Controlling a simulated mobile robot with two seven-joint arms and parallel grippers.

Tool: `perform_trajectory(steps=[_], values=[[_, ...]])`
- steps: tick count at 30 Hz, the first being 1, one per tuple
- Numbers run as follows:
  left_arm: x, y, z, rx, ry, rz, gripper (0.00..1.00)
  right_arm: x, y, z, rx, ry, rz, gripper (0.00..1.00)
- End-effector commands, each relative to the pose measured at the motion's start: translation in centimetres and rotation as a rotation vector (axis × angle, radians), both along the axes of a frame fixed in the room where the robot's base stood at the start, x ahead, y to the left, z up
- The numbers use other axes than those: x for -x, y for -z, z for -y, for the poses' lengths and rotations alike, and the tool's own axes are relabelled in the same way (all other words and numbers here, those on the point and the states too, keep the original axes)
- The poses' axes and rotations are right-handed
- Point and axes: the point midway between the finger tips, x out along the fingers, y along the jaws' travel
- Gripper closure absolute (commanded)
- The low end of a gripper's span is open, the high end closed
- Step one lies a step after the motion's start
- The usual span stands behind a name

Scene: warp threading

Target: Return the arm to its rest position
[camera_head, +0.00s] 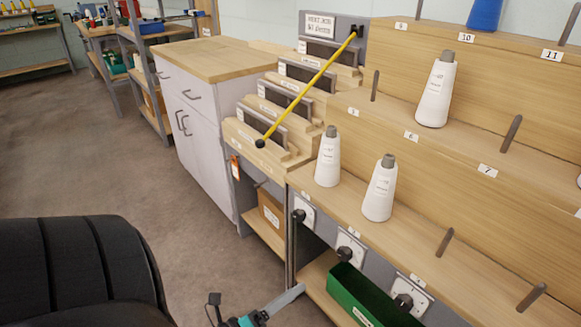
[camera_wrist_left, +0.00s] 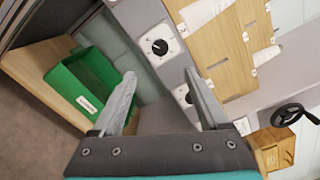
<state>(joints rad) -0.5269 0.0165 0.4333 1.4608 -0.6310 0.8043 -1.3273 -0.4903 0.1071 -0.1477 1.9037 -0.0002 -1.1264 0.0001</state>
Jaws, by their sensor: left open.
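My left gripper (camera_head: 258,294) is low at the bottom edge of the head view, in front of the rack's lower shelf, with teal and grey parts showing. In the left wrist view its two grey fingers (camera_wrist_left: 159,75) stand wide apart with nothing between them. Most of my left arm is out of the head view. My right gripper is in neither view. White thread cones (camera_head: 436,92) (camera_head: 380,190) (camera_head: 328,158) stand upright on the wooden stepped rack (camera_head: 400,130), apart from my gripper.
A green bin (camera_head: 352,292) sits on the lower shelf near my left gripper; it also shows in the left wrist view (camera_wrist_left: 64,80). Round knobs (camera_head: 350,250) line the rack front. A yellow rod (camera_head: 308,88) crosses stepped blocks. A black ribbed shape (camera_head: 75,265) fills the lower left. Floor beyond is clear.

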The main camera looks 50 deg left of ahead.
Motion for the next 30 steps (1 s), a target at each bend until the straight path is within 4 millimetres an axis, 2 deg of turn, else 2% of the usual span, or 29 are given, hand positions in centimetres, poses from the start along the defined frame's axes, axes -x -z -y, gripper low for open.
perform_trajectory(steps=[10,14,22,26,30], values=[[-0.1,0.0,0.0,0.007,-0.004,-0.003,0.22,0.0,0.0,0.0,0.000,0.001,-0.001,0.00],[-0.9,0.4,-0.3,0.084,-0.045,-0.039,0.22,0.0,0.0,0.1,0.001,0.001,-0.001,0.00],[-3.4,3.2,-0.8,0.521,-0.278,-0.236,0.22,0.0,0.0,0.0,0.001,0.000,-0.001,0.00],[-3.6,5.0,0.2,0.758,-0.409,-0.345,0.22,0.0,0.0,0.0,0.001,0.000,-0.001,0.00],[-3.0,7.1,2.1,1.002,-0.561,-0.471,0.22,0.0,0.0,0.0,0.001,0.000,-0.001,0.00]])
